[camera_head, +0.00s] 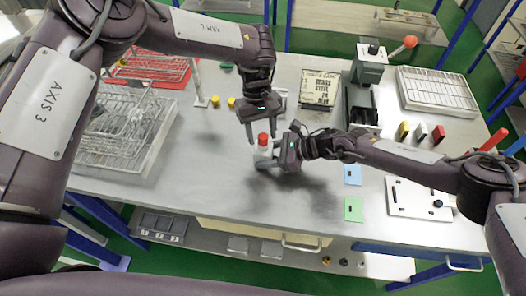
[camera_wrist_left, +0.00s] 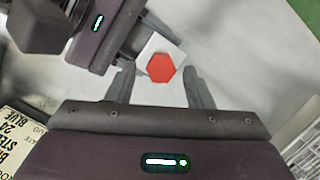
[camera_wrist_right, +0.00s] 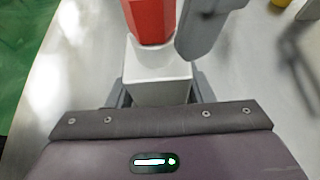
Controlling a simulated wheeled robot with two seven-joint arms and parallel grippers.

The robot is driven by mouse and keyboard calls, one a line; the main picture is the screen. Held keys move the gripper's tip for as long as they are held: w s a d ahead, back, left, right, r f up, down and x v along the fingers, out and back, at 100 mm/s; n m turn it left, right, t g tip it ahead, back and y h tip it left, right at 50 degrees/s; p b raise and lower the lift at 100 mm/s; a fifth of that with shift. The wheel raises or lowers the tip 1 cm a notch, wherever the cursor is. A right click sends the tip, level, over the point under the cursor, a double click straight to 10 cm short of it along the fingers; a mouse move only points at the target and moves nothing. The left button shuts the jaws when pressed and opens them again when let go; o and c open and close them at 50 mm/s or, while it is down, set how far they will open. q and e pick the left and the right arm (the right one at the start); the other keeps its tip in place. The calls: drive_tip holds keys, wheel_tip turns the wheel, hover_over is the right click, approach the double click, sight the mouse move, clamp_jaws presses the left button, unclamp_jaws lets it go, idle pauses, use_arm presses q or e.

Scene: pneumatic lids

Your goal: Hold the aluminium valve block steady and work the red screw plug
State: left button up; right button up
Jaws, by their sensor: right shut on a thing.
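The pale valve block (camera_head: 263,153) is held above the table by my right gripper (camera_head: 272,160), whose fingers are shut on its sides. The block also shows in the right wrist view (camera_wrist_right: 157,88). The red screw plug (camera_head: 263,139) stands upright at the top of the block; its hexagonal head (camera_wrist_left: 162,68) faces the left wrist camera. My left gripper (camera_head: 263,134) points down from above, open, with its fingers on either side of the plug. In the left wrist view a gap shows between each finger and the plug. How deep the plug sits is hidden.
A wire rack in a tray (camera_head: 125,140) stands at the left, with yellow caps (camera_head: 231,102) near it. A grey press with a red-knobbed lever (camera_head: 372,62) and a label plate (camera_head: 320,88) stand behind. Blue (camera_head: 352,174) and green (camera_head: 354,209) cards lie right. The front middle is clear.

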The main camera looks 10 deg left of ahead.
use_arm(q)
drive_tip(key=c, duration=0.9)
drive_tip(key=n, duration=0.3)
drive_tip(key=shift+s+a+n+h, duration=0.15)
drive_tip(key=shift+n+h, duration=0.15)
drive_tip(key=shift+h, duration=0.1)
drive_tip(key=shift+c, duration=0.2)
drive_tip(key=n+t, duration=0.1)
drive_tip(key=n, duration=0.3)
drive_tip(key=shift+s+a, duration=0.1)
drive_tip(key=shift+s, duration=0.1)
drive_tip(key=shift+n, duration=0.3)
drive_tip(key=n, duration=0.2)
drive_tip(key=n+t, duration=0.1)
drive_tip(key=n, duration=0.1)
drive_tip(key=n+t, duration=0.1)
drive_tip(key=n, duration=0.1)
drive_tip(key=shift+s+h, duration=0.35)
drive_tip(key=shift+h, duration=0.05)
drive_tip(key=shift+r+n, duration=0.1)
drive_tip(key=shift+n, duration=0.9)
drive_tip(key=shift+t, duration=0.3)
